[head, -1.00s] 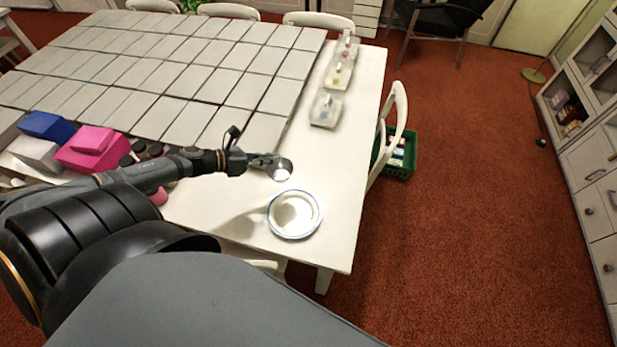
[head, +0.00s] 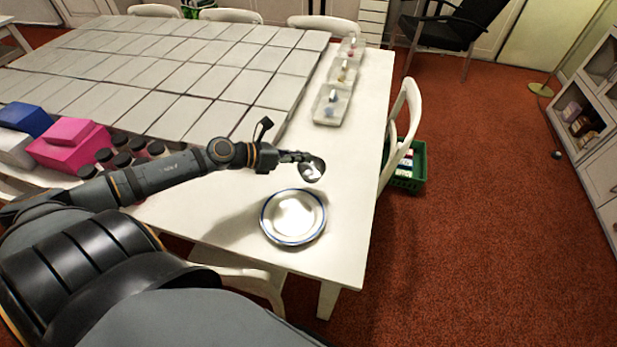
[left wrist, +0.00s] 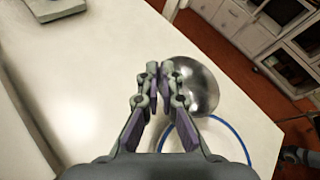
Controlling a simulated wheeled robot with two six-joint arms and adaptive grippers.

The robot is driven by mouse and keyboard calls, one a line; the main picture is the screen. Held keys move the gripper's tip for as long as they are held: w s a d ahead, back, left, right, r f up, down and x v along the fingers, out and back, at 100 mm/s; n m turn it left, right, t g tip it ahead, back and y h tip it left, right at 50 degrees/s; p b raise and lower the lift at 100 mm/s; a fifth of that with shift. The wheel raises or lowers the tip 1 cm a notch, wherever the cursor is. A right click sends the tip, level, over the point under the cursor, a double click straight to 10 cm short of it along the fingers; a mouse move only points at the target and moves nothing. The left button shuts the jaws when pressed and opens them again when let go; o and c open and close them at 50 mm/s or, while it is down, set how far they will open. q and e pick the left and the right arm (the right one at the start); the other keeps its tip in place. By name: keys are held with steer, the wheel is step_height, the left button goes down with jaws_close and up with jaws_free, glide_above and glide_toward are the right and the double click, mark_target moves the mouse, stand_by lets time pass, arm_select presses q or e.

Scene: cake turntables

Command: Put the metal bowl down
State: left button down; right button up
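The metal bowl (head: 313,173) is small, shiny and tilted. My left gripper (head: 296,157) is shut on its rim and holds it above the white table, just beyond the plate in the head view. In the left wrist view, the bowl (left wrist: 199,88) hangs to the right of the nearly closed fingertips (left wrist: 159,75). The blue-rimmed white plate (head: 293,217) lies near the table's front right corner; in the left wrist view its blue rim (left wrist: 236,132) shows partly behind the gripper.
The white table (head: 355,180) is clear right of the plate. Clear trays (head: 333,106) line its far right side; grey tiles (head: 190,70) cover much of it. Dark-lidded jars (head: 122,150) and a pink box (head: 68,145) stand left. A white chair (head: 404,125) adjoins the right edge.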

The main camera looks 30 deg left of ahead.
mark_target(308, 168)
arm_select(q)
steer(key=shift+w+d+f+b, duration=0.25)
steer(key=shift+w+f+b, duration=0.05)
steer(key=shift+f, duration=0.3)
steer(key=shift+w+d+f, duration=0.2)
steer(key=shift+w+d, duration=0.05)
steer(key=f, duration=0.1)
steer(key=f+b, duration=0.1)
steer(key=f, duration=0.1)
steer(key=shift+w+d+f, duration=0.15)
steer(key=shift+w+d, duration=0.1)
steer(key=shift+f, duration=0.3)
arm_select(e)
step_height(308, 168, down, 3)
steer(key=shift+f, duration=0.1)
arm_select(q)
steer(key=shift+b, duration=0.3)
steer(key=c, duration=1.5)
jaws_free()
steer(key=shift+s, duration=0.1)
